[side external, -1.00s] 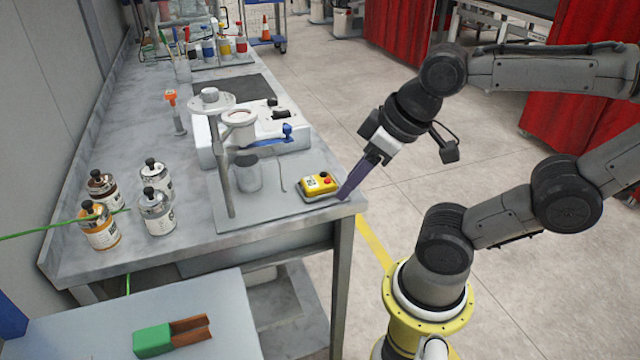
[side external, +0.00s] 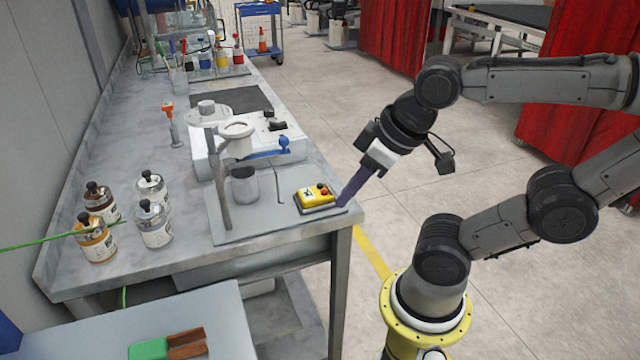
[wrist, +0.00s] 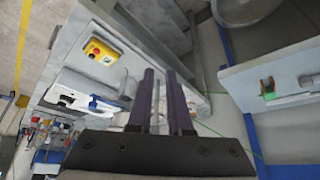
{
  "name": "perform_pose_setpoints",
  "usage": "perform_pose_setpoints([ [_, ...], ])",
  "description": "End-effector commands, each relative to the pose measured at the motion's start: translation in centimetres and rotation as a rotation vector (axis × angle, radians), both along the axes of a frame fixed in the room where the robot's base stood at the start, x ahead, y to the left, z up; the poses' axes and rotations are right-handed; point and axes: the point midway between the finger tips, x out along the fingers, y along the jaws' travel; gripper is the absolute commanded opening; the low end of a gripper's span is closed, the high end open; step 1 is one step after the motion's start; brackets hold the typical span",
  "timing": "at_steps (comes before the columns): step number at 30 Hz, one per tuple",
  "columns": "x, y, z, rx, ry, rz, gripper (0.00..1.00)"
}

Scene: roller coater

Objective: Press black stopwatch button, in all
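A yellow box (side external: 316,197) with a red button and a pale label sits at the bench's front right corner, on a grey plate. A small dark spot shows near the red button; I cannot tell if it is a black button. The box also shows in the wrist view (wrist: 102,52), left of my fingertips. My gripper (side external: 342,205) points down with its purple fingers just right of the box, tips low near the plate's edge. In the wrist view, my gripper (wrist: 161,72) has a gap between its fingers and nothing in it.
A stand with a cup and a white machine (side external: 250,143) with a blue handle are behind the box. Several bottles (side external: 156,224) are at the left. The bench edge is close to my fingers; open floor lies to the right.

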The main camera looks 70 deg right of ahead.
Motion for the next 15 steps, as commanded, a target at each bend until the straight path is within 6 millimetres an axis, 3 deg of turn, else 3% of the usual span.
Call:
perform_pose_setpoints([
  [3, 0.00, 0.00, 0.00, 0.000, 0.000, 0.000, 0.00],
  [15, 0.00, 0.00, 0.00, 0.000, 0.000, 0.000, 0.00],
])
